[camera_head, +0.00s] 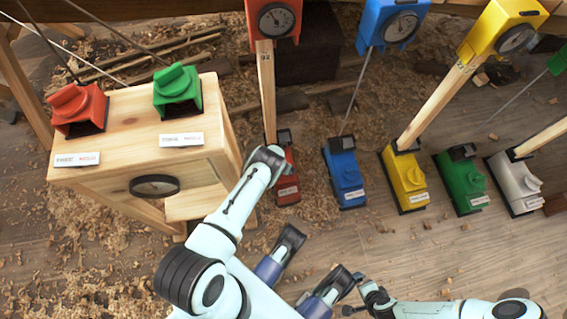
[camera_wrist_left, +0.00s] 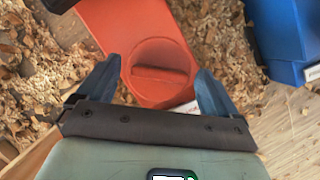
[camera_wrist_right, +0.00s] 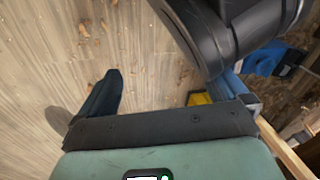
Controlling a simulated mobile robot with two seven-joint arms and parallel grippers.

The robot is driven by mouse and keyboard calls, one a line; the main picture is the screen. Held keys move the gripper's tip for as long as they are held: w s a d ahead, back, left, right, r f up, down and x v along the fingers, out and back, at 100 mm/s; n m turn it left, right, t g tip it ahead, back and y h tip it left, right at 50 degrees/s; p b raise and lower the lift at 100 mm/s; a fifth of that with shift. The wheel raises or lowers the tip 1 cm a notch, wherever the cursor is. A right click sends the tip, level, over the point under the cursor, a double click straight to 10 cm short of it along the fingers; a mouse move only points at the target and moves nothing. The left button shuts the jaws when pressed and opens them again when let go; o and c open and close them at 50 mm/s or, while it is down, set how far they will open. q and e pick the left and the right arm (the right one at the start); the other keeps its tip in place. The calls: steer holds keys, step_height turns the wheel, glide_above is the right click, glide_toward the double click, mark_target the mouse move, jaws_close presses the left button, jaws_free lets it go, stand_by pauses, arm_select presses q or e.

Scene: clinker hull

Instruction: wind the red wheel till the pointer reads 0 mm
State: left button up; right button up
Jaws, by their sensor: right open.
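A red floor unit (camera_head: 285,190) stands at the foot of a wooden post that carries a red-framed dial (camera_head: 277,20). Its round red wheel (camera_wrist_left: 160,70) with a raised grip bar shows in the left wrist view. My left gripper (camera_wrist_left: 158,66) is open with its fingers either side of the wheel in that view, no contact visible. In the head view my left arm's end covers part of the unit. The dial's pointer is too small to read. My right gripper (camera_head: 352,293) is open and empty over bare floor, low in the head view.
A wooden bench (camera_head: 125,110) at left carries another red knob (camera_head: 78,107), a green knob (camera_head: 178,90) and a front dial (camera_head: 154,187). Blue (camera_head: 345,175), yellow (camera_head: 405,182), green (camera_head: 462,182) and white (camera_head: 513,182) units stand to the right.

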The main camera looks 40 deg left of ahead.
arm_select(q)
steer(key=p+v, duration=0.3)
steer(key=v, duration=0.1)
steer(key=shift+w, duration=0.15)
arm_select(e)
step_height(320, 180, up, 5)
steer(key=w+a, duration=0.2)
arm_select(q)
steer(key=p+v, duration=0.6)
steer(key=v, duration=0.3)
steer(key=shift+r, duration=0.25)
arm_select(e)
steer(key=s+a+r+n+g+y, duration=0.1)
steer(key=s+a+r+g, duration=0.1)
steer(key=s+r, duration=0.4)
steer(key=shift+s+a+r+y, duration=0.3)
steer(key=shift+s+a, duration=0.6)
steer(key=shift+s, duration=0.85)
